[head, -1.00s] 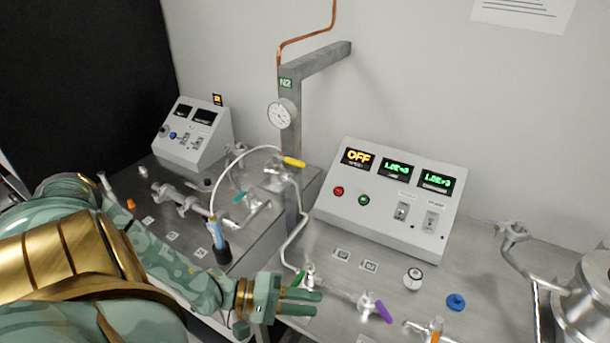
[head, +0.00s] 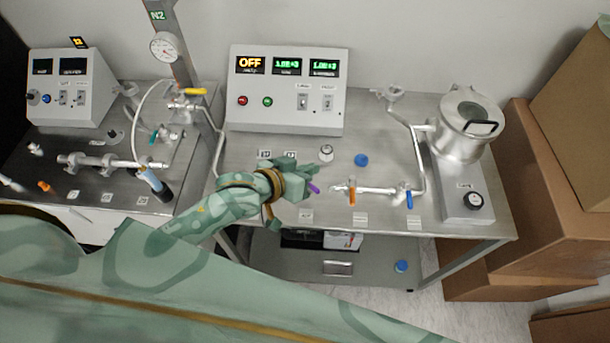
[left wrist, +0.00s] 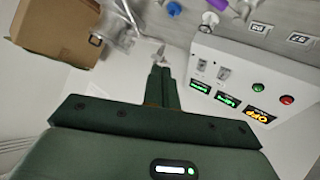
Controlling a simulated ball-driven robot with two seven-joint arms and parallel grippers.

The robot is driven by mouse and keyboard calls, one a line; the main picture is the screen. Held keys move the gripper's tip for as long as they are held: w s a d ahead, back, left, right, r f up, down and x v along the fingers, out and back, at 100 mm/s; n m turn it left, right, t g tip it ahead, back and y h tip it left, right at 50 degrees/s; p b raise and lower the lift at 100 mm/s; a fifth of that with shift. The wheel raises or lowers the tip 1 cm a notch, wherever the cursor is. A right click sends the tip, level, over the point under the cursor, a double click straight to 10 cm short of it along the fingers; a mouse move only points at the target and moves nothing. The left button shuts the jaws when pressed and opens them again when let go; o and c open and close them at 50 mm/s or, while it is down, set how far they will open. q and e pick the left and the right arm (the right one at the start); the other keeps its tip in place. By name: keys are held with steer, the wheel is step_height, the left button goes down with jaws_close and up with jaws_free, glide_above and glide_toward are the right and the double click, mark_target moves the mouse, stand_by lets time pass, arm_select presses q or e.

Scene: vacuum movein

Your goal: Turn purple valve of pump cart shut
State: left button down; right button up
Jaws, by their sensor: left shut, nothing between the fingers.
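The purple valve handle (head: 313,187) shows on the pump cart (head: 450,215), at the left end of its front pipe. My left gripper (head: 305,174) is right beside it and hides the valve body and nearby pipe. I cannot tell whether they touch. In the left wrist view, my left gripper (left wrist: 160,75) has its two fingers together with nothing between them. A bit of the purple handle (left wrist: 218,4) shows there at the top edge, apart from the fingertips in the picture. My right gripper is not in view.
An orange handle (head: 352,194) and a blue handle (head: 409,199) sit farther right on the same pipe. The control box (head: 287,95) reading OFF stands behind. A blue knob (head: 361,160) and a metal chamber (head: 466,125) are nearby. Cardboard boxes (head: 555,180) stand at right.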

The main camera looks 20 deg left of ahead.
arm_select(q)
steer(key=w+d+f+m+g+y+b, duration=0.1)
steer(key=w+f+m+y+b, duration=0.15)
steer(key=w+f, duration=0.55)
steer(key=shift+h, duration=0.45)
steer(key=s+f, duration=0.1)
steer(key=s+a+f, duration=0.1)
steer(key=s, duration=0.2)
steer(key=shift+s+a+f+p, duration=0.15)
steer(key=shift+s+f+p, duration=0.15)
steer(key=shift+f, duration=0.1)
steer(key=shift+w, duration=0.1)
